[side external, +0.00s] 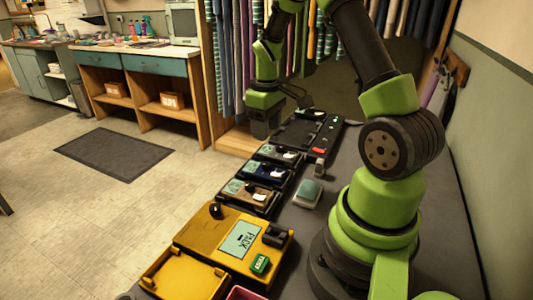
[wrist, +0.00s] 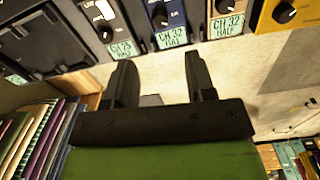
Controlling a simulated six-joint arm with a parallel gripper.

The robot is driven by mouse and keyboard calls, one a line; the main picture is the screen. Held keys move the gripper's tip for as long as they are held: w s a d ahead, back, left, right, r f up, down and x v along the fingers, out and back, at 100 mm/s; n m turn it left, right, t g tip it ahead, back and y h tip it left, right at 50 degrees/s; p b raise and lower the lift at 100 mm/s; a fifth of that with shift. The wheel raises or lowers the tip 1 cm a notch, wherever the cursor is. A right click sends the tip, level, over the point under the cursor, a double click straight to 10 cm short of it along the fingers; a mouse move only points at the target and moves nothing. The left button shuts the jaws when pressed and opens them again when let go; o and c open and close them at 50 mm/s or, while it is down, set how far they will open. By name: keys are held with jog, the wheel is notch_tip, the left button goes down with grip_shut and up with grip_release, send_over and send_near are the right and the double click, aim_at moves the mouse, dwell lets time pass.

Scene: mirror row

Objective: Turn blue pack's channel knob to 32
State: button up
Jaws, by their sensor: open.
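The blue pack (side external: 262,173) is the middle one of a row of three packs in the side external view. In the wrist view the blue pack (wrist: 176,10) is at the top centre. Its dark knob (wrist: 160,20) shows, but I cannot read its setting. A green label (wrist: 171,38) below it reads "CH 32 HALF". My gripper (side external: 263,132) hangs beyond the row, near the black tray. Its fingers are open and empty in the wrist view (wrist: 158,62), pointing toward the packs and apart from the knob.
A grey pack (side external: 280,154) labelled "CH 25 HALF" and a tan pack (side external: 250,194) labelled "CH 32 HALF" flank the blue one. A yellow tester (side external: 207,232) stands at the front, a black tray (side external: 299,132) behind. A teal-topped block (side external: 308,192) lies beside the row.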

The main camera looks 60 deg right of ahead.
aim_at(267, 163)
notch_tip(267, 163, down, 10)
jog(key=shift+r, duration=0.2)
